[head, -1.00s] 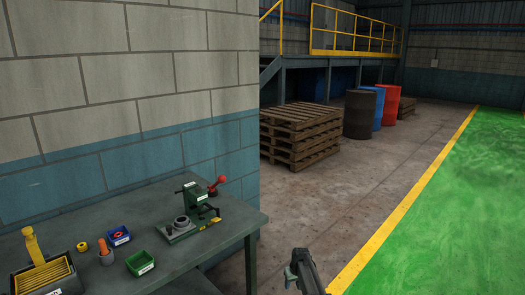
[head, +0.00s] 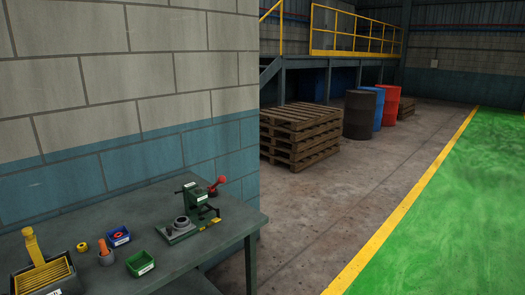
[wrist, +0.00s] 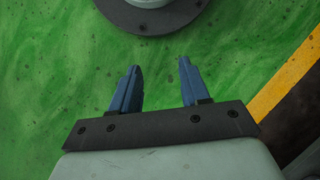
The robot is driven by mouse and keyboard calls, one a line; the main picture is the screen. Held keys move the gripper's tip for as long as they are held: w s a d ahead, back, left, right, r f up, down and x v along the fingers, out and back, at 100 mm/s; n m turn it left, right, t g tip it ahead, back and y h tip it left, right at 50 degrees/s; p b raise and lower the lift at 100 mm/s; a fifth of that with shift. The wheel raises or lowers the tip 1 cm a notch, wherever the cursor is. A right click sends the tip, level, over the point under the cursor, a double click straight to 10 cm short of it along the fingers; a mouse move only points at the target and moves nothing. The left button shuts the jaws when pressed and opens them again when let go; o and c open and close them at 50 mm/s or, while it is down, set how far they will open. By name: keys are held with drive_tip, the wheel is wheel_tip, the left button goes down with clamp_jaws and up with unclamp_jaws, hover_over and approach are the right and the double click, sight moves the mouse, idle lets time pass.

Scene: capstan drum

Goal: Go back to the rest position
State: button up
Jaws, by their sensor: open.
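My gripper (wrist: 160,82) shows in the wrist view with its two blue fingers apart and nothing between them. It is above the green floor (wrist: 55,75), away from the table. My gripper is out of the head view. In the head view, a green press-like device with a red knob (head: 198,203) stands on the grey table (head: 226,240) at the lower left, with a grey ring-shaped part (head: 181,222) at its base.
The table also holds a green bin (head: 140,263), a blue bin (head: 118,236), a yellow ring (head: 83,246), an orange-and-grey item (head: 105,255) and a yellow-slotted box (head: 45,275). A block wall (head: 130,100) stands behind. Pallets (head: 300,130) and drums (head: 363,115) are far off. The floor at right is clear.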

drive_tip(key=s+r+g, duration=0.1)
drive_tip(key=s+r, duration=0.1)
drive_tip(key=s, duration=0.7)
drive_tip(key=shift+d, duration=0.15)
